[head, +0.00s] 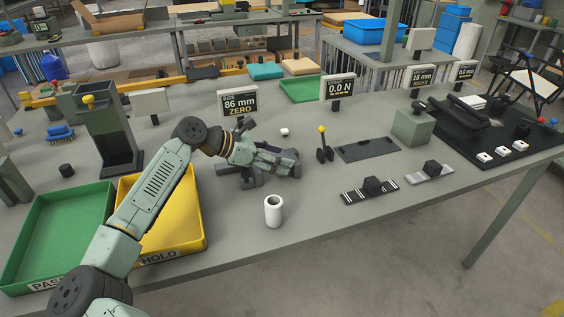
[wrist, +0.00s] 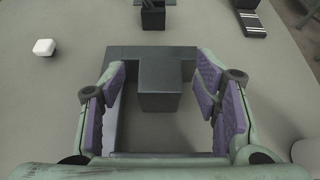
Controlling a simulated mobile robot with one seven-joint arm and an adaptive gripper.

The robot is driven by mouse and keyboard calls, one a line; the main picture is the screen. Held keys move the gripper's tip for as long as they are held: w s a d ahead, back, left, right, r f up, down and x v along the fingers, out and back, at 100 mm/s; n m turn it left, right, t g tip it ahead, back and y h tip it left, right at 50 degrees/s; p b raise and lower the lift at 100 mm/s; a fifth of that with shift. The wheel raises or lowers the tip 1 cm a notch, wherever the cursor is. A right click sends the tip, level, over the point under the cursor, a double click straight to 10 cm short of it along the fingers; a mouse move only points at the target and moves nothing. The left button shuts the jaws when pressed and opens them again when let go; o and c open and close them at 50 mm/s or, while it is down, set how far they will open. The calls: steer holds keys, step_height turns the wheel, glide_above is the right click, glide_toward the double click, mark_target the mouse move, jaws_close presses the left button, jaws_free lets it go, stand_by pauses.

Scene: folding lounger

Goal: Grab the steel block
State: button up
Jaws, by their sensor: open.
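My gripper (head: 283,162) is over the middle of the workbench. In the wrist view my gripper (wrist: 158,88) is open, its purple-padded fingers spread on either side of a dark grey block (wrist: 160,82), with a gap on both sides. This block looks like the steel block, but I cannot be sure. It meets a dark crosspiece (wrist: 125,53) behind it, and I cannot tell whether they are one piece. In the head view my gripper hides most of that block; dark parts of a fixture (head: 251,182) show below.
A white cup (head: 273,210) stands in front of my gripper. A yellow-knobbed lever (head: 322,146) is to the right, and a grey-green box (head: 412,126) farther right. A yellow HOLD tray (head: 188,225) and green PASS tray (head: 57,235) are left. A small white piece (wrist: 44,47) lies beyond.

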steer(key=shift+c, duration=0.2)
jaws_close()
stand_by(0.4)
steer(key=shift+r, duration=0.15)
